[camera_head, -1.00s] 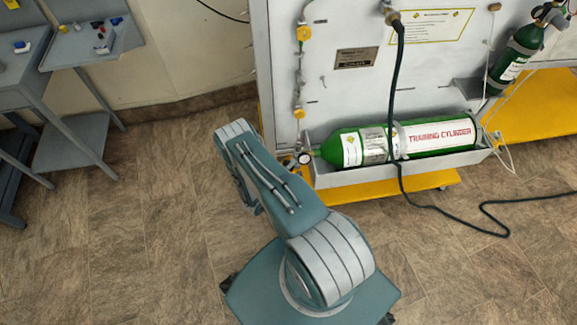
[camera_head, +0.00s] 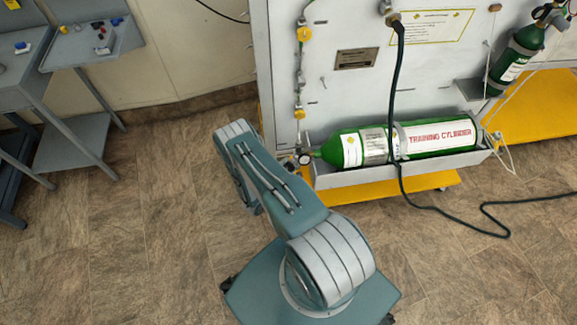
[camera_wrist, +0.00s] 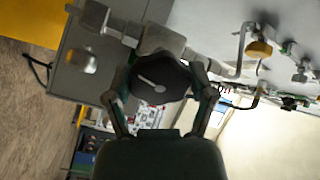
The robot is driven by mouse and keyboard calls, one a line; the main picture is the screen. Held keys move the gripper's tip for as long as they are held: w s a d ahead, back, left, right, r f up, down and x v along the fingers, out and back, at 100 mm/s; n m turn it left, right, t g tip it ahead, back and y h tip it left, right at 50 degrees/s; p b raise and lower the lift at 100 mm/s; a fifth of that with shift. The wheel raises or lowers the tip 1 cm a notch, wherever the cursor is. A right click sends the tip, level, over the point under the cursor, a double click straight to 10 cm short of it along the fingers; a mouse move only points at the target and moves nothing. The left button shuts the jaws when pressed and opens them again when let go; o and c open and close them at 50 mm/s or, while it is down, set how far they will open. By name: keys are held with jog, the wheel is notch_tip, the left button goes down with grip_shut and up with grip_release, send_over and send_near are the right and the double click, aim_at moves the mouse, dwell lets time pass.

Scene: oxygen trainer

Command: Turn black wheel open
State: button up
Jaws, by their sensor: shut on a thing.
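The black wheel (camera_wrist: 160,80) fills the middle of the wrist view, a dark rounded knob with a pale bar across its face. My gripper (camera_wrist: 162,92) has one finger on each side of the wheel and is shut on it. The wheel sits in front of a grey fitting, which is partly hidden behind it. In the head view my arm is seen from behind, and neither my gripper nor the wheel can be made out.
A green training cylinder (camera_head: 440,137) lies in a grey tray on the panel (camera_head: 330,100). A dark hose (camera_head: 397,75) hangs from the panel and runs over the floor. Blue-grey side tables (camera_head: 75,45) stand at the left. The floor between is clear.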

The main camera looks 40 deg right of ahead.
jog(key=shift+f+n, duration=0.1)
jog(key=shift+n, duration=1.4)
jog(key=o, duration=1.1)
jog(key=shift+c, duration=0.2)
jog(key=s+a, duration=0.2)
jog(key=a, duration=1)
